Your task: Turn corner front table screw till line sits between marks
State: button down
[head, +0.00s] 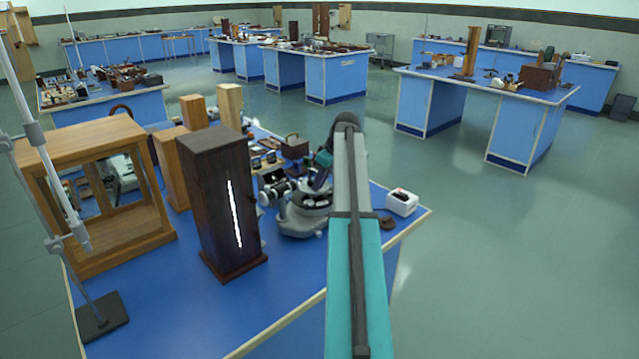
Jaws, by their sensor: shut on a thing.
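A grey spectrometer (303,216) with a round base stands on the near blue bench, right of a dark wooden lamp box. A black and white barrel (273,187) is at its left side. My arm reaches over the bench from the bottom of the head view, and its teal wrist bends down behind the forearm. My gripper (316,187) is at the spectrometer's upper part, shut on what looks like a small table screw. Its fingertips and the screw are mostly hidden and too small to make out. The line and the marks cannot be seen in this view.
The dark lamp box (213,205) with a bright vertical slit stands close left of the spectrometer. A wooden frame case (100,195) and a metal stand (100,315) are farther left. A small white box (402,203) sits near the bench's right corner. Open floor lies right.

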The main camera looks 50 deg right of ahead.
jog(key=shift+a+m, duration=0.1)
jog(key=shift+m, duration=0.3)
jog(key=m+h, duration=0.1)
jog(key=m, duration=0.1)
jog(key=m+h, duration=0.1)
jog(key=m, duration=0.1)
jog(key=shift+a+r+p, duration=0.1)
jog(key=shift+a+p, duration=0.2)
jog(key=shift+p, duration=0.05)
jog(key=m, duration=0.2)
jog(key=m+h, duration=0.1)
jog(key=shift+w+a+m+g+p, duration=0.1)
jog(key=shift+w+m+g+p, duration=0.05)
jog(key=shift+m+g+p, duration=0.2)
jog(key=m, duration=0.2)
jog(key=m+g+h, duration=0.1)
jog(key=m, duration=0.1)
jog(key=shift+w+a+p, duration=0.1)
jog(key=shift+w+p, duration=0.1)
jog(key=shift+p, duration=0.1)
jog(key=shift+w+m+g+h, duration=0.1)
jog(key=shift+m+g+h, duration=0.4)
jog(key=shift+m, duration=1.05)
jog(key=shift+a, duration=0.1)
jog(key=c, duration=2.1)
grip_release()
